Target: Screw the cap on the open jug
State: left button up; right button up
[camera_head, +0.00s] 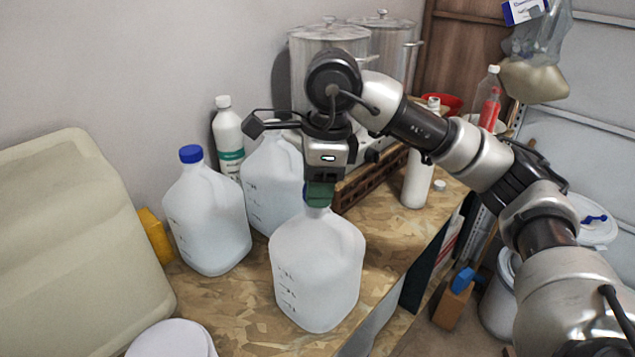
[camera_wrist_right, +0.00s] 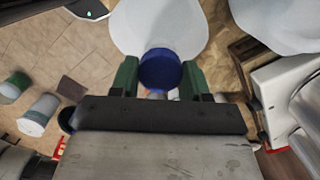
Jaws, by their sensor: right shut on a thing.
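A translucent white jug (camera_head: 316,265) stands upright at the front of the wooden bench, and its body also shows in the right wrist view (camera_wrist_right: 160,25). My right gripper (camera_head: 319,194) points down at this jug's neck. In the right wrist view its green fingers (camera_wrist_right: 160,78) are shut on a blue cap (camera_wrist_right: 160,68). The fingers hide the cap in the head view. The cap is at the mouth, but I cannot tell whether it is seated on the thread. My left gripper is not in view.
A blue-capped jug (camera_head: 207,220) stands to the left and another jug (camera_head: 270,178) close behind. A teal-labelled bottle (camera_head: 227,135), steel pots (camera_head: 325,55) and a white bottle (camera_head: 416,180) stand further back. A beige container (camera_head: 75,240) fills the left. Bare bench (camera_head: 235,318) shows in front.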

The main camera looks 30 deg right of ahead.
jog(key=shift+f+b, duration=0.3)
jog(key=shift+b, duration=0.1)
dwell(0.8)
jog(key=m, duration=0.3)
jog(key=shift+b, duration=0.3)
jog(key=shift+m+t, duration=0.3)
jog(key=shift+m, duration=1.1)
jog(key=shift+h, duration=0.3)
jog(key=shift+f+m+b, duration=0.1)
jog(key=shift+m+b, duration=0.25)
jog(key=shift+m, duration=0.75)
jog(key=m, duration=0.3)
jog(key=shift+a+h, duration=0.1)
jog(key=shift+h, duration=0.2)
